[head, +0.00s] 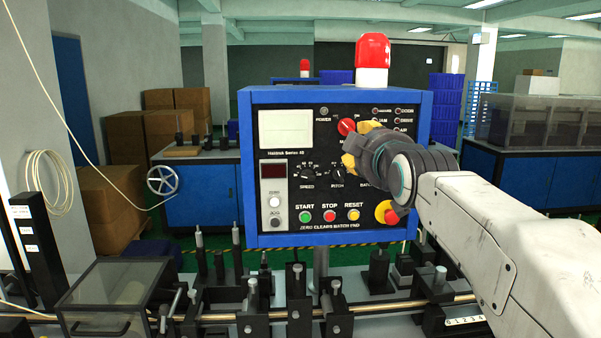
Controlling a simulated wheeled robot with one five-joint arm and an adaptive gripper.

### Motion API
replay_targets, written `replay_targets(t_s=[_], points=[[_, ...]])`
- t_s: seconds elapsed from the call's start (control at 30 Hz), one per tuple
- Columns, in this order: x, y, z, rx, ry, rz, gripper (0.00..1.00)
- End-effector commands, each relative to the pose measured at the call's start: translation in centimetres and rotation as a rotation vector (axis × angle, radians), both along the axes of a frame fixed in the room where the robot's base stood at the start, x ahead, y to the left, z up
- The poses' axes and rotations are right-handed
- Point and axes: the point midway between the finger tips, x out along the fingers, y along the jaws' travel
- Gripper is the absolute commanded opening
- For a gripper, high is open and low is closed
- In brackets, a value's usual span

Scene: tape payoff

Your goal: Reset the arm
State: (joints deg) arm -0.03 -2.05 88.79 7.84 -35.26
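My gripper (352,150) is raised in front of the upper right part of a blue-framed control panel (288,205). Its yellow fingertips are close to a red knob (346,126) on the panel. I cannot tell whether they touch it, nor whether the fingers are open or shut. My white arm reaches in from the lower right and hides the panel's right side. The panel has a green start button (305,216), a red stop button (329,215), a yellow reset button (352,214) and dark speed and pitch dials.
A red-capped beacon (372,60) stands on top of the panel. Below, a machine bed carries a horizontal rod (380,306), several black clamps and a clear-lidded box (115,290). A cable coil (50,183) hangs at left. Cardboard boxes (108,205) stand behind.

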Motion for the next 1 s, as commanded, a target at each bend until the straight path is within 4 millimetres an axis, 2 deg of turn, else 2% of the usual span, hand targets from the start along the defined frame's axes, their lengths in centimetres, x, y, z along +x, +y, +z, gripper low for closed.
replay_targets(t_s=[0.07, 0.17, 0.2, 0.27, 0.3, 0.37, 0.47, 0.5, 0.6, 0.7, 0.8, 0.9, 1.0], points=[[-0.3, 0.0, -3.5, 0.128, 0.131, -0.019, 0.44], [-1.6, 0.0, -10.2, 0.253, 0.336, -0.065, 0.44], [-2.3, 0.0, -12.8, 0.292, 0.415, -0.087, 0.44], [-3.9, 0.0, -16.5, 0.345, 0.531, -0.126, 0.44], [-5.3, 0.0, -18.9, 0.377, 0.607, -0.153, 0.44], [-7.7, 0.0, -22.1, 0.419, 0.715, -0.199, 0.44], [-12.7, 0.0, -26.7, 0.473, 0.883, -0.280, 0.44], [-14.9, 0.0, -28.2, 0.488, 0.943, -0.310, 0.44], [-20.7, 0.0, -31.5, 0.511, 1.083, -0.380, 0.44], [-26.4, 0.0, -34.1, 0.504, 1.190, -0.421, 0.44], [-30.8, 0.0, -35.8, 0.495, 1.237, -0.436, 0.44], [-33.3, -0.1, -36.4, 0.497, 1.229, -0.432, 0.44], [-34.1, -0.1, -36.1, 0.501, 1.195, -0.422, 0.44]])
